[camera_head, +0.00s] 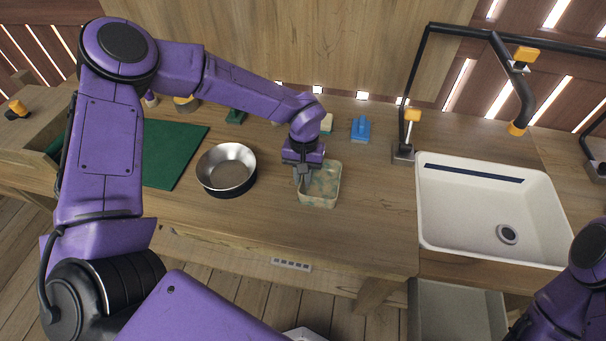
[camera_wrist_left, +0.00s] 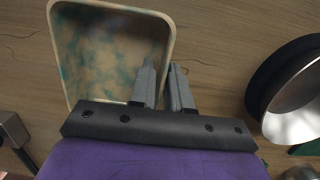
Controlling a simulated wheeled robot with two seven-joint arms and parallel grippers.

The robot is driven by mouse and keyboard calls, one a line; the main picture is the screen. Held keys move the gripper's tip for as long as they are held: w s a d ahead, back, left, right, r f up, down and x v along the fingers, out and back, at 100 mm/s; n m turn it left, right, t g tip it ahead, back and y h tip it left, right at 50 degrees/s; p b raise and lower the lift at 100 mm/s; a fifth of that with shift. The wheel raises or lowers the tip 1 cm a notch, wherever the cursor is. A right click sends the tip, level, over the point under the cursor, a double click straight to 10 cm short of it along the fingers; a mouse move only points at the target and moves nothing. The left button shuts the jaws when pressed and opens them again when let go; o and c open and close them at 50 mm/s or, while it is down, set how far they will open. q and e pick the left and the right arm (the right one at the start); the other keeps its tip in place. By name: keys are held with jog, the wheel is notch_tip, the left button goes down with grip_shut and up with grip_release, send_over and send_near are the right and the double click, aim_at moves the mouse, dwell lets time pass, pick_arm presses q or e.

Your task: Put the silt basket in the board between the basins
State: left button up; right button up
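An open, cream box with teal blotches, which I take to be the silt basket (camera_head: 333,186), stands on the wooden counter left of the white basin (camera_head: 455,240). It also shows in the left wrist view (camera_wrist_left: 68,60). My left gripper (camera_head: 301,177) is at its left wall in the head view. In the left wrist view the fingers (camera_wrist_left: 165,82) straddle that wall, one inside and one outside, closed onto it. Only one basin shows clearly; I cannot make out the board between basins. My right arm enters at bottom right, its gripper out of view.
A metal bowl (camera_head: 227,168) stands left of the basket, near a green mat (camera_head: 172,150). A blue item (camera_head: 361,129) lies behind the basket. A black tap post (camera_head: 403,150) rises between basket and basin. Counter in front of the basket is clear.

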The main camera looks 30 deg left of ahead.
pick_arm(q)
jog(key=shift+o, duration=1.2)
